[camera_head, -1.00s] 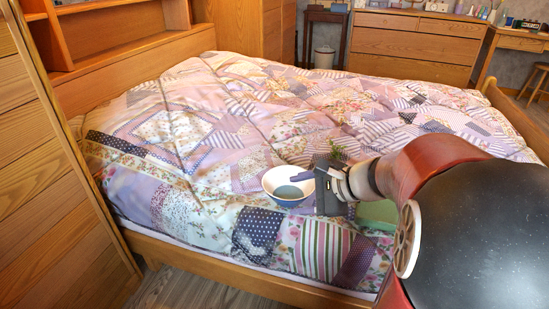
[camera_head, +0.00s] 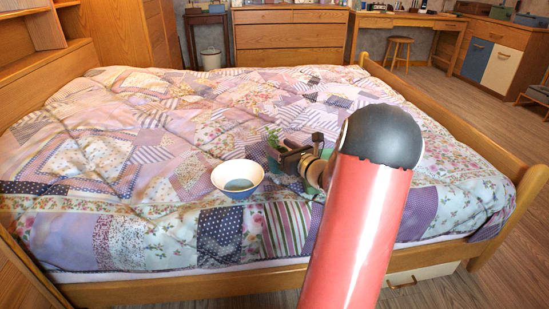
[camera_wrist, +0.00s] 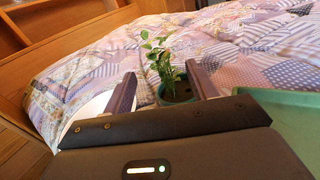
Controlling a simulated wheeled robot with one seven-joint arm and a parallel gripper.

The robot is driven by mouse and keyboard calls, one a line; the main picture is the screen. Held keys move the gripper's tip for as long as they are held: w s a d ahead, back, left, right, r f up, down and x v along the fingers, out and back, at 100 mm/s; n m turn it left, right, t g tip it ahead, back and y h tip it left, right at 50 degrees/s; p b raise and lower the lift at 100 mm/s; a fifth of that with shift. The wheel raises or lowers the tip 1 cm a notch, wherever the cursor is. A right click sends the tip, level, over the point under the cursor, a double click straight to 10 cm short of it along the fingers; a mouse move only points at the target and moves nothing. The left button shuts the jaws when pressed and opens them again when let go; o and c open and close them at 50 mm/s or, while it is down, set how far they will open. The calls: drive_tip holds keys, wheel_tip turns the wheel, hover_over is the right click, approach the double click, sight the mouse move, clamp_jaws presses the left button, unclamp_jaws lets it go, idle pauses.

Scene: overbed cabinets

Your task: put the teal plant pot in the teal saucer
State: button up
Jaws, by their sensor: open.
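The teal plant pot (camera_wrist: 180,93) with its leafy green plant (camera_wrist: 160,58) stands upright on the bed. In the head view the plant (camera_head: 272,138) shows just beyond my gripper (camera_head: 286,150), which hides part of the pot. In the wrist view my gripper (camera_wrist: 160,80) is open, and the pot shows beyond and between the fingers, nearer the right one. I cannot tell whether a finger touches it. A grey-teal disc (camera_head: 238,184), which looks like the teal saucer, lies inside a white and blue bowl (camera_head: 216,178) to the left of my gripper.
A green container (camera_wrist: 285,112) is close on the right in the wrist view. The bowl's white side (camera_wrist: 92,106) shows behind the left finger. The patchwork quilt (camera_head: 150,150) is soft and uneven, with free room left of the bowl. A wooden bed rail (camera_head: 180,287) runs along the front.

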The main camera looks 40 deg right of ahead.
drive_tip(key=w, duration=0.4)
drive_tip(key=shift+w+a+f, duration=0.1)
drive_tip(key=shift+f, duration=0.2)
drive_tip(key=shift+r, duration=0.1)
clamp_jaws()
